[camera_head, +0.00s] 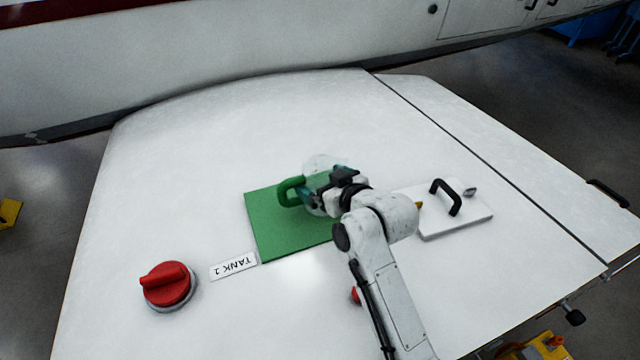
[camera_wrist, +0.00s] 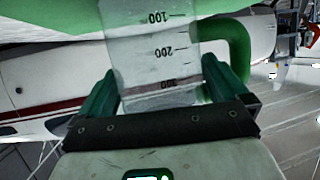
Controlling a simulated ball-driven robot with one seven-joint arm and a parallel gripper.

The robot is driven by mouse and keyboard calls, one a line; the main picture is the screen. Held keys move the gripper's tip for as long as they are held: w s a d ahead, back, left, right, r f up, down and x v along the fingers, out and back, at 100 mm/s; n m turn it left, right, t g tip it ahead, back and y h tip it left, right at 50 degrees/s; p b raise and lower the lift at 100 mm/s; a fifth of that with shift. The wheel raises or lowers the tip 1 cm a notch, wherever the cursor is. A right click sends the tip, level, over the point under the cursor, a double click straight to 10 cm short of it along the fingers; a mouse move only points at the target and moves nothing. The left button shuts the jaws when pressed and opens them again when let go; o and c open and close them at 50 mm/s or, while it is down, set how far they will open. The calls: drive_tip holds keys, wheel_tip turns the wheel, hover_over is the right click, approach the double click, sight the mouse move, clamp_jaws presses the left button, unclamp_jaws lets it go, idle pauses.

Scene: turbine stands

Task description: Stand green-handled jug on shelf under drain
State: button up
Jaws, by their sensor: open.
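The clear jug (camera_head: 320,163) has a green handle (camera_head: 290,192) on its left and stands at the green mat (camera_head: 265,225). My gripper (camera_head: 322,187) is open around the jug and hides part of it. In the wrist view, the jug (camera_wrist: 152,45) with its black volume marks is between the two dark green fingers of my gripper (camera_wrist: 160,85), its handle at the right. That view appears upside down, with the mat at the top. I cannot tell whether the fingers touch the jug. I cannot make out a shelf or a drain for certain.
A white plate (camera_head: 455,222) with a black handle (camera_head: 446,196) lies right of my arm. The far part is clear.

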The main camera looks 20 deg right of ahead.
drive_tip(key=c, duration=0.8)
drive_tip(key=shift+c, duration=0.5)
drive_tip(key=shift+r, duration=0.15)
